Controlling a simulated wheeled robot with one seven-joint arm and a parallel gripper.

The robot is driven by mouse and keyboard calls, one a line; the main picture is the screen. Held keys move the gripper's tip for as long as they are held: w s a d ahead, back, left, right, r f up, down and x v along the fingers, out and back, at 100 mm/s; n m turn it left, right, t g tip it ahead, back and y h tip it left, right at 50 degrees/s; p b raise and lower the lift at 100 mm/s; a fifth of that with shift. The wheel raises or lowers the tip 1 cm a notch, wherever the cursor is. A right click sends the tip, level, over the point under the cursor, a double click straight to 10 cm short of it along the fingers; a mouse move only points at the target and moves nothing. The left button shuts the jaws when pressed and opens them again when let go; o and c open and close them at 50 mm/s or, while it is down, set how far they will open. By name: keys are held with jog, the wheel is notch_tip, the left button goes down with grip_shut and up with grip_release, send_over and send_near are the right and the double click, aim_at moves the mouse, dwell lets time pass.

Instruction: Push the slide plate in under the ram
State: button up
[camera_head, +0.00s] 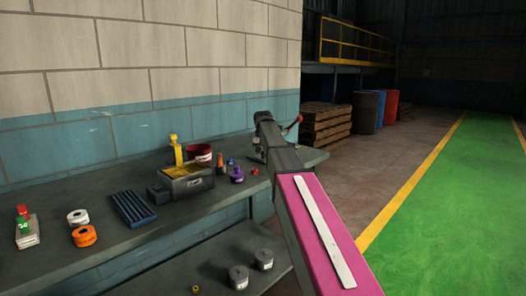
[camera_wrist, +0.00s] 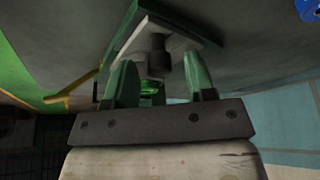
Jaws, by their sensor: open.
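In the wrist view my gripper (camera_wrist: 158,60) is open, its two greenish fingers set apart. Just beyond and between them is a dark round block (camera_wrist: 159,64) in front of a pale plate (camera_wrist: 172,30) with a green edge. I cannot tell for sure which part is the slide plate and which is the ram, nor whether a finger touches them. A small bright green piece (camera_wrist: 150,87) shows low between the fingers. In the head view my arm reaches to the bench's right end and hides most of what stands there. A red knob (camera_head: 299,118) shows beside it.
On the bench (camera_head: 130,235) stand a grey box (camera_head: 187,184) with a yellow part, a blue ribbed block (camera_head: 132,208), an orange roll (camera_head: 84,236), a white roll (camera_head: 77,217) and a purple piece (camera_head: 237,175). Grey cylinders (camera_head: 239,277) sit on the lower shelf. The green floor lane (camera_head: 450,210) is clear.

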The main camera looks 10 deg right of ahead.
grip_shut()
jog(key=w+d, duration=0.1)
jog(key=d, duration=0.1)
jog(key=w+d, duration=0.2)
jog(key=shift+s+a, duration=0.1)
grip_release()
jog(key=shift+r, duration=0.1)
jog(key=v, duration=1)
jog(key=shift+s+r, duration=0.2)
jog(key=shift+r, duration=0.05)
